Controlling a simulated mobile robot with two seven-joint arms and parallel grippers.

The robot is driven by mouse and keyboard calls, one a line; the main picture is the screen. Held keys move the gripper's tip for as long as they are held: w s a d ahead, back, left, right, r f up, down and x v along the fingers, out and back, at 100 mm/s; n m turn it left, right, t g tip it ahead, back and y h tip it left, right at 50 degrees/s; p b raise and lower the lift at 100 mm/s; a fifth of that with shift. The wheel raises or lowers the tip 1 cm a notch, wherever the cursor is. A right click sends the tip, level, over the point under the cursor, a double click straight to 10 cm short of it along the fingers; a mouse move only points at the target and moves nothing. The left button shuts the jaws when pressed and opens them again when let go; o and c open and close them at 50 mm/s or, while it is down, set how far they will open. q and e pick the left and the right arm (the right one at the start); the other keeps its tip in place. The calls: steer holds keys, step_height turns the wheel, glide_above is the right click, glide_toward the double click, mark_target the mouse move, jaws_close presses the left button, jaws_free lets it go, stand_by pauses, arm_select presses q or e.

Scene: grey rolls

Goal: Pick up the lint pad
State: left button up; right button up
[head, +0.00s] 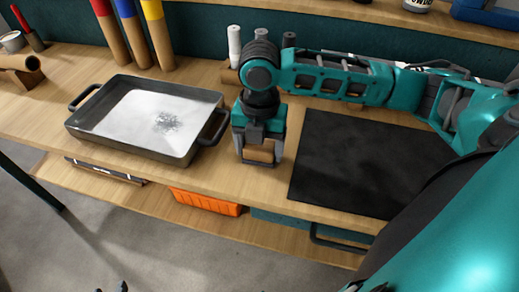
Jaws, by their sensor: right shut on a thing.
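My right gripper (259,160) points down over the workbench, between the grey pan and the black mat. It is shut on a small tan piece with a dark lower edge, which I take to be the lint pad (260,156). The fingers hide most of it, and I cannot tell whether it touches the bench top. Dark tips at the bottom edge may be my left gripper (113,288); too little shows to tell its state.
A black mat (355,160) lies to the right under my arm. Colour-topped rolls (158,35) stand behind. An orange box (205,203) is on the lower shelf.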

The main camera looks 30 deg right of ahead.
steer(key=shift+c, duration=1.4)
steer(key=shift+r, duration=0.1)
steer(key=shift+r, duration=0.6)
arm_select(q)
steer(key=r+p, duration=0.1)
steer(key=a+r+p, duration=0.1)
steer(key=p, duration=0.1)
steer(key=s+r+p, duration=0.1)
steer(key=p, duration=0.1)
steer(key=shift+a+y, duration=0.3)
steer(key=shift+y, duration=0.1)
arm_select(e)
step_height(320, 180, up, 19)
steer(key=shift+f, duration=0.15)
